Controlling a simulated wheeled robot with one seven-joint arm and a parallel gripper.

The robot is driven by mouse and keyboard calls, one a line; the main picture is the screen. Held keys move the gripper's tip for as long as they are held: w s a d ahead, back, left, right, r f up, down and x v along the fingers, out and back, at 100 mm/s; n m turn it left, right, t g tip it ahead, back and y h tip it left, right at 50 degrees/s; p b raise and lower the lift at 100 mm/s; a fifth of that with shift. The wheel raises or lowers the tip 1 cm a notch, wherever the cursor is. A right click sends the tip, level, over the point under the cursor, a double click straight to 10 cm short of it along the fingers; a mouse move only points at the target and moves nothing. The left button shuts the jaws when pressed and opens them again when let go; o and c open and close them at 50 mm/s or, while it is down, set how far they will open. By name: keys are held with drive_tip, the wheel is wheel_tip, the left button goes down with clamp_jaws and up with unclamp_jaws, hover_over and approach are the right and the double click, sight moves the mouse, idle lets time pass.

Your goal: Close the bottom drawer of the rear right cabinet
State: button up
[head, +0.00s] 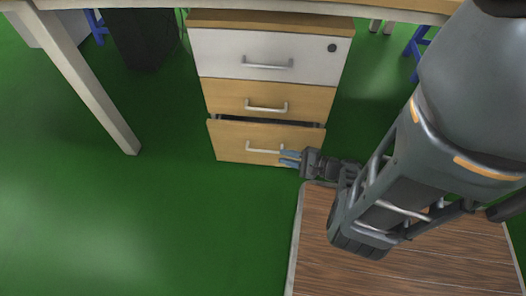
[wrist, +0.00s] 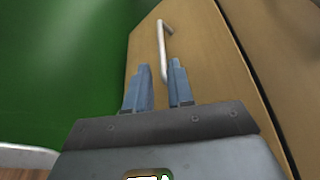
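The cabinet (head: 262,62) has a white top drawer and two wooden drawers below it. Its bottom drawer (head: 235,144) stands a little out, with a dark gap above its front. The bottom drawer's metal handle (head: 262,150) runs across its front, and it also shows in the wrist view (wrist: 162,42). My gripper (head: 287,158) is at the right end of this handle. In the wrist view its two blue fingers (wrist: 161,76) are apart, with the handle's near end in line with the space between them. I cannot tell whether a finger touches the handle or drawer front.
A desk top (head: 400,8) spans above the cabinet, with a pale leg (head: 90,85) at left. A dark bin (head: 142,38) stands behind that leg. A wood-topped surface (head: 400,265) lies under my arm. Green floor is clear in front of the cabinet at left.

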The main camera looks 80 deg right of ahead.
sight(272, 152)
drive_tip(key=shift+b+x, duration=1.05)
drive_tip(key=shift+x, duration=2.8)
drive_tip(key=shift+d, duration=0.15)
clamp_jaws()
